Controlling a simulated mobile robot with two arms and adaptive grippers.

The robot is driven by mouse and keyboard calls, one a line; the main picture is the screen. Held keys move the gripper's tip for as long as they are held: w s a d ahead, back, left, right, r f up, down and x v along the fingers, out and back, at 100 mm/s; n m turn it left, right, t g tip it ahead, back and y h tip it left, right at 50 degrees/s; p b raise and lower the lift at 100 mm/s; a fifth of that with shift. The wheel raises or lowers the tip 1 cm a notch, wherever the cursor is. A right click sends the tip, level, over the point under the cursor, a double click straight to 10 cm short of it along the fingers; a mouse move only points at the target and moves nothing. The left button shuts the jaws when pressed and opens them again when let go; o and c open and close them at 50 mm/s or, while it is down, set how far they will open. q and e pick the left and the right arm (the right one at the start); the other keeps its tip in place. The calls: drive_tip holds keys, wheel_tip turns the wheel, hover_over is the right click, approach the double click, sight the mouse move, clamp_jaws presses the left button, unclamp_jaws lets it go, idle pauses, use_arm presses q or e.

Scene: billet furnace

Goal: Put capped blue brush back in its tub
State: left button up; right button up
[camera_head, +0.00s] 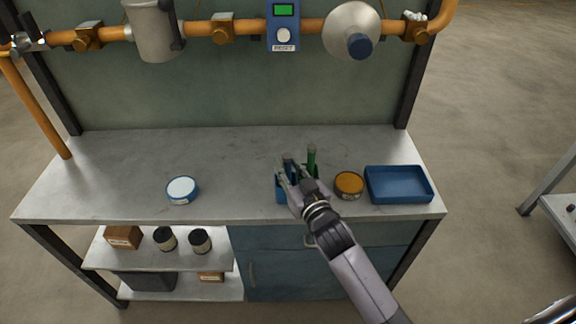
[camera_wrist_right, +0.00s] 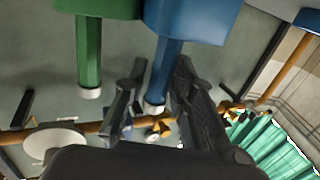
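A wide blue part (camera_wrist_right: 195,18) sits at the handle's other end; I cannot tell cap from tub there. In the head view a blue surface (camera_head: 280,190), probably the tub, shows beside the gripper, mostly hidden. A green brush (camera_head: 311,158) stands upright beside it; it also shows in the wrist view (camera_wrist_right: 89,55). My left gripper is not in view.
An orange-lidded tin (camera_head: 349,184) and a blue tray (camera_head: 400,198) stand right of the gripper. A white-lidded tin (camera_head: 182,188) stands at left. The bench (camera_head: 230,175) is clear between.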

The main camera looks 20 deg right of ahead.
drive_tip(key=shift+o, duration=1.1)
